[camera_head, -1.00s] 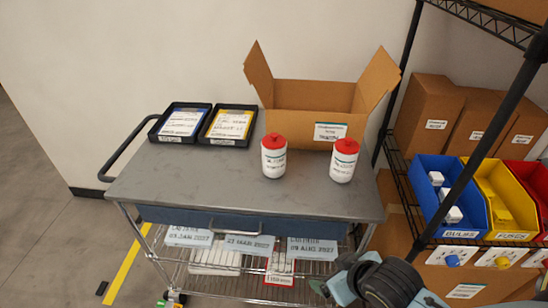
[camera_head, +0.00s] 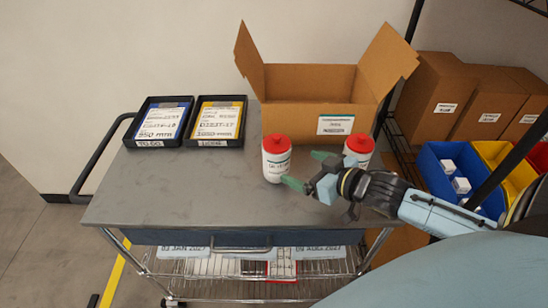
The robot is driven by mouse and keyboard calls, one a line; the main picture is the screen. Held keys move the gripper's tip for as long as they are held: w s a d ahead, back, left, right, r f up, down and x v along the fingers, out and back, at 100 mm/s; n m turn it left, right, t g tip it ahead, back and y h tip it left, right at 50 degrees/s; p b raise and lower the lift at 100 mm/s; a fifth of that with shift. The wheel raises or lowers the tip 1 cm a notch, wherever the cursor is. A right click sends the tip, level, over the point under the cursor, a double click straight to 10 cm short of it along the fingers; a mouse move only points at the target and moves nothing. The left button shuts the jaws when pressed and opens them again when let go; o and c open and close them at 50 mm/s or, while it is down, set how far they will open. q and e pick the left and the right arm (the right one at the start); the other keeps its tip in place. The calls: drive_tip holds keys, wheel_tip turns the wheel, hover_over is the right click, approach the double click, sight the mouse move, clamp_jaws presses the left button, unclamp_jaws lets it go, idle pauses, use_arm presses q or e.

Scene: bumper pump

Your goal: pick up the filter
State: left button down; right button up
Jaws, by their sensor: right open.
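Two white bottles with red caps, a left one (camera_head: 277,163) and a right one (camera_head: 360,148), stand upright on the grey cart top (camera_head: 180,200). My right gripper (camera_head: 307,170) is open and empty, its green fingertips between the bottles and pointing left. The lower fingertip is close to the left bottle; I cannot tell whether they touch. The gripper hides part of the right bottle. Pale dated labels (camera_head: 184,252) show on the wire shelf below, partly hidden by the cart top. I cannot tell which item is the filter. My left gripper is not in view.
An open cardboard box (camera_head: 290,118) stands behind the bottles. Two black trays, one with a blue card (camera_head: 160,122) and one with a yellow card (camera_head: 217,122), lie at the back left. A rack with a blue bin (camera_head: 432,165) stands at right. The cart's left front is clear.

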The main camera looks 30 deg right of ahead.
sight(287, 162)
drive_tip(key=x, duration=0.2)
drive_tip(key=shift+w+f, duration=0.1)
drive_tip(key=shift+w, duration=0.25)
drive_tip(key=x, duration=0.2)
drive_tip(key=shift+w+a+f+b, duration=0.15)
drive_tip(key=shift+w+b, duration=0.1)
drive_tip(key=shift+b, duration=0.05)
drive_tip(key=shift+w+a+f, duration=0.1)
drive_tip(key=shift+w+f, duration=0.05)
drive_tip(key=shift+w, duration=0.05)
drive_tip(key=shift+f+b+x, duration=0.15)
drive_tip(key=shift+b+x, duration=0.05)
drive_tip(key=shift+x, duration=0.95)
drive_tip(key=shift+f+b+x, duration=0.15)
drive_tip(key=shift+x, duration=0.95)
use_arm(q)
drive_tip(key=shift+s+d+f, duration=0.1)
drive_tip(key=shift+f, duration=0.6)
use_arm(e)
drive_tip(key=shift+s+a, duration=0.1)
drive_tip(key=shift+s, duration=0.05)
drive_tip(key=c, duration=1.5)
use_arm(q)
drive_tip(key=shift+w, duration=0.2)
use_arm(e)
drive_tip(key=shift+r, duration=0.15)
